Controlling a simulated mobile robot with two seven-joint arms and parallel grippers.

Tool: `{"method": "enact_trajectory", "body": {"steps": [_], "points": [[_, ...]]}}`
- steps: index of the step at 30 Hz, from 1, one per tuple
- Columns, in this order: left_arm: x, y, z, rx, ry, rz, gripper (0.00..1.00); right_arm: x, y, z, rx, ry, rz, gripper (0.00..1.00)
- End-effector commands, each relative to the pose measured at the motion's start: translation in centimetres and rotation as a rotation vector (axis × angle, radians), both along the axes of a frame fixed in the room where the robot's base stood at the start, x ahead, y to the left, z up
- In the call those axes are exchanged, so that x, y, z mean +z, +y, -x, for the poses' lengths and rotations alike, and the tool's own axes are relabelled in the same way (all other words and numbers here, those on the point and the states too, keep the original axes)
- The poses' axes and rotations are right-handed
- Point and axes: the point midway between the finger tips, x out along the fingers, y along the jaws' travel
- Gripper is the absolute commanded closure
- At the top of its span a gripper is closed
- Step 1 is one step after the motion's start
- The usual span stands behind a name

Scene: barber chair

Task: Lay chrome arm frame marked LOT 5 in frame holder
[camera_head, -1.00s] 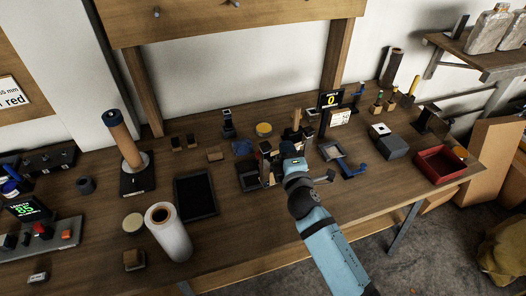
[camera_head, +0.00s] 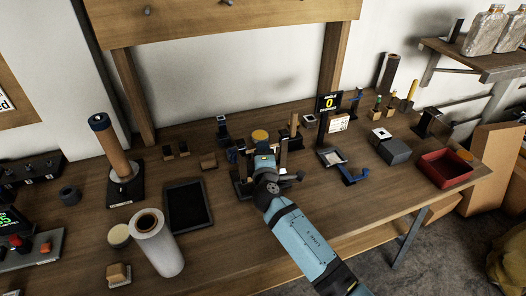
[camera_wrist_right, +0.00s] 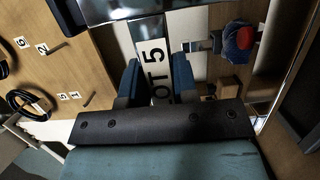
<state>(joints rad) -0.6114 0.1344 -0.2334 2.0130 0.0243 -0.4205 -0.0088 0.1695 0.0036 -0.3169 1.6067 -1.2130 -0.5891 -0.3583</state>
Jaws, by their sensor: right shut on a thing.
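My right gripper (camera_head: 263,154) is above the middle of the bench, shut on the chrome arm frame (camera_head: 283,152). In the right wrist view its dark blue fingers (camera_wrist_right: 157,82) close on both sides of a white label (camera_wrist_right: 153,68) reading "LOT 5". The frame's shiny bar (camera_wrist_right: 186,18) runs across the top of that view. In the head view my gripper and arm hide much of the frame and what lies under it. I cannot tell for sure which fixture is the frame holder. My left gripper is not in view.
A black tray (camera_head: 189,219) and a white roll (camera_head: 160,246) are left of my arm. A small display reading 0 (camera_head: 329,102), a blue-handled tool (camera_head: 353,176), a grey box (camera_head: 394,151) and a red bin (camera_head: 446,178) are right. Bare wood lies at the front right.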

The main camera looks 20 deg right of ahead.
Motion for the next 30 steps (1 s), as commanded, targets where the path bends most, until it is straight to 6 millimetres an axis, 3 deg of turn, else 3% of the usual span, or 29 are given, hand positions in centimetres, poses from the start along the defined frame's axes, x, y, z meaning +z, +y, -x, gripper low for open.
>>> {"method": "enact_trajectory", "body": {"steps": [18, 30], "points": [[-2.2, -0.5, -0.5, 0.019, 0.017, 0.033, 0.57, -4.1, 0.0, 0.0, 0.001, -0.003, 0.0, 1.0], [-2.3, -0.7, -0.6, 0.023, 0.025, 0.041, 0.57, -4.2, 0.0, 0.0, 0.001, -0.003, 0.0, 1.0]]}}
